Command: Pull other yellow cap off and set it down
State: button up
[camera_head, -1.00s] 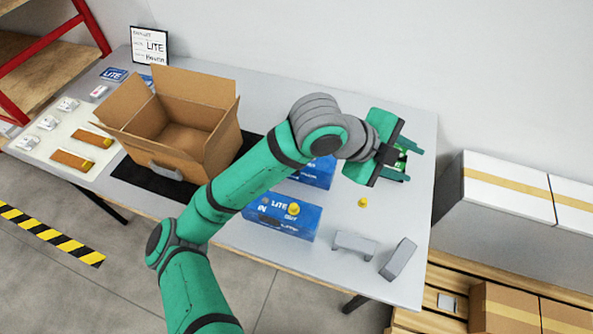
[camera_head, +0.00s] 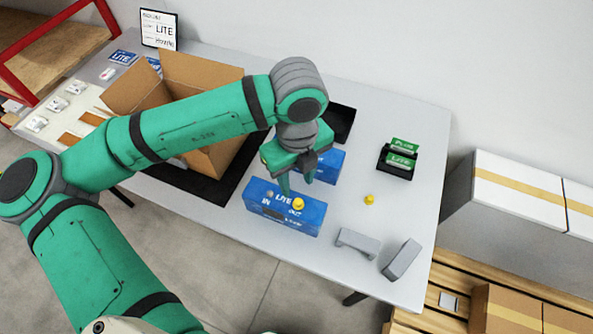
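One yellow cap (camera_head: 298,204) sits on the blue LITE box (camera_head: 268,213), near its "OUT" marking. Another yellow cap (camera_head: 369,199) lies on the bare table to the right of that box. My gripper (camera_head: 296,186) points down above the back of the blue LITE box, just behind the cap on it. Its fingers are apart, with nothing visible between them. A second blue box (camera_head: 327,167) stands behind, partly hidden by my gripper.
An open cardboard box (camera_head: 215,160) stands on a black mat (camera_head: 222,193) at left, partly behind my arm. A black holder (camera_head: 397,168) with green PLUS and LITE cards is at back right. Two grey parts (camera_head: 357,242) (camera_head: 401,260) lie near the front right edge.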

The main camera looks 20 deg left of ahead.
aim_at(298, 201)
jog(key=f, duration=0.7)
jog(key=shift+d+f, duration=0.25)
jog(key=shift+f, duration=0.1)
jog(key=shift+a+f, duration=0.1)
jog(key=shift+f, duration=0.35)
jog(key=shift+w, duration=0.1)
grip_shut()
jog(key=shift+r, duration=0.15)
jog(key=shift+r, duration=0.3)
